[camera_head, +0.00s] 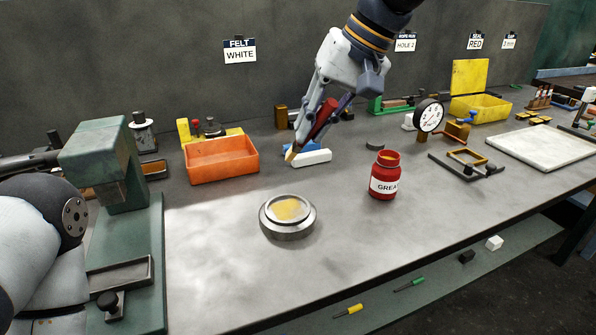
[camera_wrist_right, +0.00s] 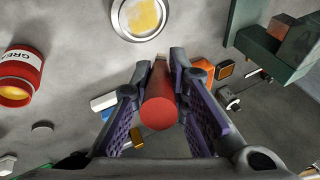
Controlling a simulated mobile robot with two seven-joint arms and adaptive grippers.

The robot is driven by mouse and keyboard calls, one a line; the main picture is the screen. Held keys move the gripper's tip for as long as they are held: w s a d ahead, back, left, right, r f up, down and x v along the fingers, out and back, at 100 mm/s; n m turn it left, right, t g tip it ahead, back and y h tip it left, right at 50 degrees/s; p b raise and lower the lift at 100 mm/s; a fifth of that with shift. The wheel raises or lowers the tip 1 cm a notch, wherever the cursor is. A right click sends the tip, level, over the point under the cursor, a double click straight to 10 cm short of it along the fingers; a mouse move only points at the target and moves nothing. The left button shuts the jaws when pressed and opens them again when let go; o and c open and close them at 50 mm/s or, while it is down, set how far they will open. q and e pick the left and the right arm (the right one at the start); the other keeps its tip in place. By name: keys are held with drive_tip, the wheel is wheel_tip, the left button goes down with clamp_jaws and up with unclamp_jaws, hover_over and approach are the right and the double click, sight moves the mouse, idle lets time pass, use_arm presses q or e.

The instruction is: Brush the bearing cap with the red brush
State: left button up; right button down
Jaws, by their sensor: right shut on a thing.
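The bearing cap (camera_head: 288,226) is a round metal piece on the bench with a yellowish patch on top. It also shows at the top of the right wrist view (camera_wrist_right: 138,17). My right gripper (camera_head: 322,115) is shut on the red brush (camera_head: 321,118), above the bench, behind and a little right of the cap. In the right wrist view the brush's round red end (camera_wrist_right: 159,112) sits between the purple finger pads, and its tip points towards the cap. In the head view the tan tip is apart from the cap. My left gripper is not in view.
A red grease jar (camera_head: 384,176) stands open right of the cap. An orange bin (camera_head: 222,160) is at the back left, beside a green machine (camera_head: 100,165). White and blue blocks (camera_head: 312,158) lie behind the cap. The bench in front of the cap is clear.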

drive_tip(key=shift+f, duration=0.1)
wheel_tip(320, 180, down, 8)
idle(0.7)
drive_tip(key=shift+f, duration=0.5)
idle(0.6)
